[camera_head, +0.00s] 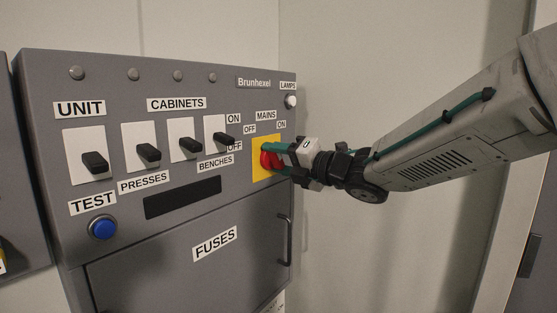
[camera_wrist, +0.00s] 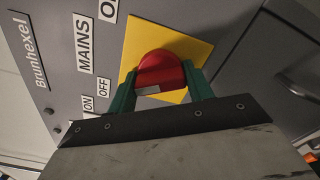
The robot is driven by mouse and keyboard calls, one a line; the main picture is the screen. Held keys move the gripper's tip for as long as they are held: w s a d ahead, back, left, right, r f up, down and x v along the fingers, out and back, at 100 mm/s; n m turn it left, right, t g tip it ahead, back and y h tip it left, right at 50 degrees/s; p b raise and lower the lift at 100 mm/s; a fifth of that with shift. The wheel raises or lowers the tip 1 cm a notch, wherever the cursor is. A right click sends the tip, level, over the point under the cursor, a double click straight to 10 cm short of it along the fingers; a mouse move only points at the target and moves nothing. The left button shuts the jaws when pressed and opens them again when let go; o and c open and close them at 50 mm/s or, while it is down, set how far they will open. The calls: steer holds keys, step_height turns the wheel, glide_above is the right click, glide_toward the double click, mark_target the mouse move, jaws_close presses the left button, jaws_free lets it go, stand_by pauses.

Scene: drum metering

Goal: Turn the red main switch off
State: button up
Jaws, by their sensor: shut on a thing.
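The red main switch (camera_head: 267,159) is a red rotary knob on a yellow plate (camera_head: 258,174) at the right side of the grey panel, under the labels MAINS, OFF and ON. My gripper (camera_head: 275,157) reaches it from the right, its green fingers at the knob. In the wrist view the red knob (camera_wrist: 162,72) sits between the two green fingers, which close on its sides. The yellow plate (camera_wrist: 190,46) shows behind it. Part of the knob is hidden by the fingers and gripper body, and I cannot tell which way it points.
Several black toggle switches (camera_head: 148,154) line the panel to the left. A blue TEST button (camera_head: 102,227) is at lower left. A FUSES door (camera_head: 190,262) with a dark handle (camera_head: 285,240) lies below. A white LAMPS knob (camera_head: 291,101) is above my gripper.

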steer(key=shift+n, duration=1.2)
steer(key=shift+f, duration=0.1)
steer(key=o, duration=1)
steer(key=v, duration=0.7)
steer(key=shift+s+d, duration=0.3)
